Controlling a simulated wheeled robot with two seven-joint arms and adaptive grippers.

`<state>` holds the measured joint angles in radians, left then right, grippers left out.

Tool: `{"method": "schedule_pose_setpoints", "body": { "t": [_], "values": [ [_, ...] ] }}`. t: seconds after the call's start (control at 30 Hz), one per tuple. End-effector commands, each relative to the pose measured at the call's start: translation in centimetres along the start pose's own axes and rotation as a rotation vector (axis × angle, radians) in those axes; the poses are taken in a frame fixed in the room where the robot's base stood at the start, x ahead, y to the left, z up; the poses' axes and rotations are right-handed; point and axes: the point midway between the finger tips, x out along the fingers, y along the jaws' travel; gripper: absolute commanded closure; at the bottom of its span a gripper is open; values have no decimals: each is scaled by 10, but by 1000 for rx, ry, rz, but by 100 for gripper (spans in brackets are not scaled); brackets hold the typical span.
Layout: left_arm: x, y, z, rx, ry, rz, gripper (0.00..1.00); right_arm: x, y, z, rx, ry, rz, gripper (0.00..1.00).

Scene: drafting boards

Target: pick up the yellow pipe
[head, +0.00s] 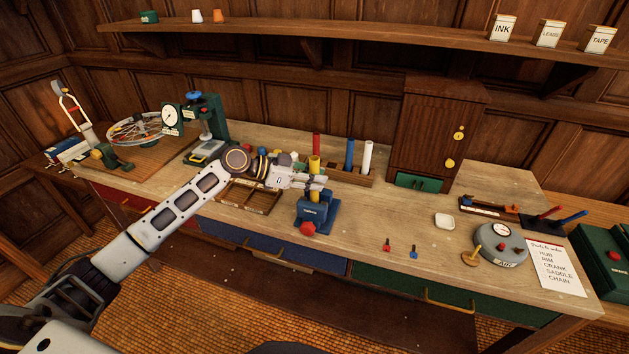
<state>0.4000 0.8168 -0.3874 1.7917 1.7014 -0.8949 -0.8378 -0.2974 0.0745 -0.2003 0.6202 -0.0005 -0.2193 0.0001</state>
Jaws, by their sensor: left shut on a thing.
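The yellow pipe (314,164) stands upright above a blue vise-like block (318,216) with a red knob, near the front edge of the bench. Its lower end meets the block; I cannot tell how deep it sits. My left gripper (316,182) reaches in from the left and is shut on the yellow pipe around its middle. The fingers hide part of the pipe. My right gripper is not in view.
A wooden rack (352,179) behind holds a red pipe (316,145), a blue pipe (349,154) and a white pipe (367,157). A wooden tray (248,197) lies left. A tall wooden cabinet (432,135) stands back right. Bench space right of the block is mostly clear.

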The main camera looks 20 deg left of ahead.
Motion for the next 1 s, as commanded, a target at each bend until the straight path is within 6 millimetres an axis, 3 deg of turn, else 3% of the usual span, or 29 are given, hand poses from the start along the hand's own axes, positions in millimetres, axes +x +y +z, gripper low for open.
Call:
{"method": "schedule_pose_setpoints", "body": {
  "t": [1.0],
  "values": [
    [-50,0,-122,1,2,1,100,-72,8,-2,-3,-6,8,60]
  ]
}}
